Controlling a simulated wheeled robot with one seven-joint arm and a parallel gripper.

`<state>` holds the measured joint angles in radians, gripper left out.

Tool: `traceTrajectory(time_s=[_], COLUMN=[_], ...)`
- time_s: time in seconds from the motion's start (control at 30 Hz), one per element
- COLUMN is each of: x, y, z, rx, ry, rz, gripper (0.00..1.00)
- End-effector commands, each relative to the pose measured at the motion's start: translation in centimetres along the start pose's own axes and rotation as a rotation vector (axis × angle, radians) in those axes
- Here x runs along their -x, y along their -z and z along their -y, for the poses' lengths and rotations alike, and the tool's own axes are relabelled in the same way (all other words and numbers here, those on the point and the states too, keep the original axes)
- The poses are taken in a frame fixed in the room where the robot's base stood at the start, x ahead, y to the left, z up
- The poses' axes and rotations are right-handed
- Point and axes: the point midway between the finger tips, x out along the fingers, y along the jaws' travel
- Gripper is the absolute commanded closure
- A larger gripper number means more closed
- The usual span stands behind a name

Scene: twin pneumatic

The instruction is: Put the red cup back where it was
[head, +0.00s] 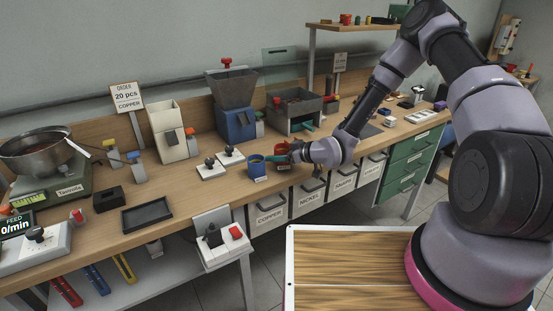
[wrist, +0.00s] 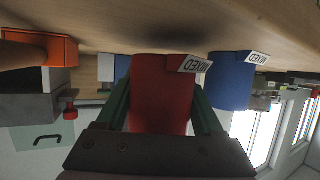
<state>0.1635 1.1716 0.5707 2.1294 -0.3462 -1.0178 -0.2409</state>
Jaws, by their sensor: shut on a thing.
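The red cup (head: 282,148) is at the front part of the workbench in the head view, partly hidden by my gripper. My gripper (head: 276,158) is shut on it, with green fingers on either side. In the upside-down wrist view the red cup (wrist: 160,95) is upright relative to the bench, between the fingers, with a label reading MIXED. A dark shadow lies by its base; I cannot tell whether it touches the bench. A blue cup (head: 257,166) stands just left of it in the head view; it also shows in the wrist view (wrist: 229,82), with its own label.
White switch blocks (head: 210,170) stand left of the cups. A blue hopper machine (head: 236,122) and a grey bin (head: 296,105) stand behind. Labelled bins (head: 268,215) hang below the front edge. A black tray (head: 147,216) lies further left.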

Motion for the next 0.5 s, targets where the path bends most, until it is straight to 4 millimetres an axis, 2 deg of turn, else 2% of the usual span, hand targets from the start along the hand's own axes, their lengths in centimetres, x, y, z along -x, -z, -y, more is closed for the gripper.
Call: traceTrajectory(time_s=[0.1,0.43,0.47,0.5], x=[-0.55,-0.64,-0.65,-0.64], y=[-1.22,-1.46,-1.50,-1.46], z=[0.07,0.04,0.03,0.03], rx=[-0.001,0.000,0.000,0.000], ry=[0.001,0.000,0.000,0.000], rz=[0.000,0.000,0.000,0.000], gripper=[0.93,0.93,0.27,0.12])
